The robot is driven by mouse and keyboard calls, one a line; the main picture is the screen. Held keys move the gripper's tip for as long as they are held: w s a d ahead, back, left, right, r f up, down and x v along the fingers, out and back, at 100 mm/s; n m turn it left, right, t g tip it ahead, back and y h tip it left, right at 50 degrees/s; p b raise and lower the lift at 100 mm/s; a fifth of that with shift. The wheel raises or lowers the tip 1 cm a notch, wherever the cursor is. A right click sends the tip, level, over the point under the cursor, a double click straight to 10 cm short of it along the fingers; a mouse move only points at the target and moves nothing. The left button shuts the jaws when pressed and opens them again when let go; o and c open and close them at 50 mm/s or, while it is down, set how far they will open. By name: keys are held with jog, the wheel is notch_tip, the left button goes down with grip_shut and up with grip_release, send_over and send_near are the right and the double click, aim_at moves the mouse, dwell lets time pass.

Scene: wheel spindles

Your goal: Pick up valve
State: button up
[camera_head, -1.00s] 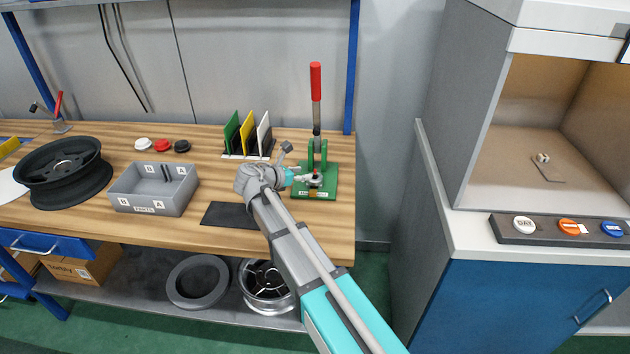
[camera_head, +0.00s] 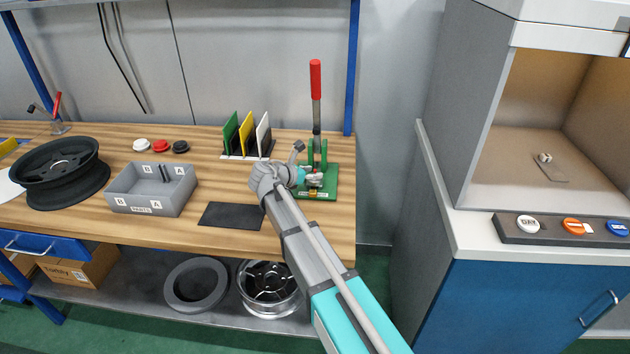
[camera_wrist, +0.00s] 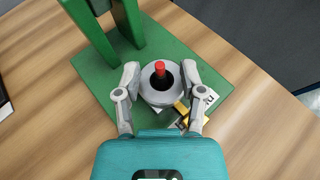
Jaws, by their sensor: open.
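A small upright piece with a red tip and dark base, likely the valve (camera_wrist: 160,69), stands in the centre of a round grey holder (camera_wrist: 159,96) on the green base plate (camera_wrist: 210,58) of a press. My gripper (camera_wrist: 160,76) is open, with one finger on each side of the holder and red tip. I cannot tell whether the fingers touch it. In the head view my gripper (camera_head: 313,178) is low at the front of the press, and the valve is hard to make out there.
The press has a tall red-handled lever (camera_head: 316,82) and green uprights (camera_wrist: 102,28) just behind the gripper. A yellow piece (camera_wrist: 183,110) lies beside the holder. A grey parts bin (camera_head: 125,200) and a dark mat (camera_head: 230,216) are to the left. Colored panels (camera_head: 247,132) stand behind.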

dwell(0.5)
grip_shut()
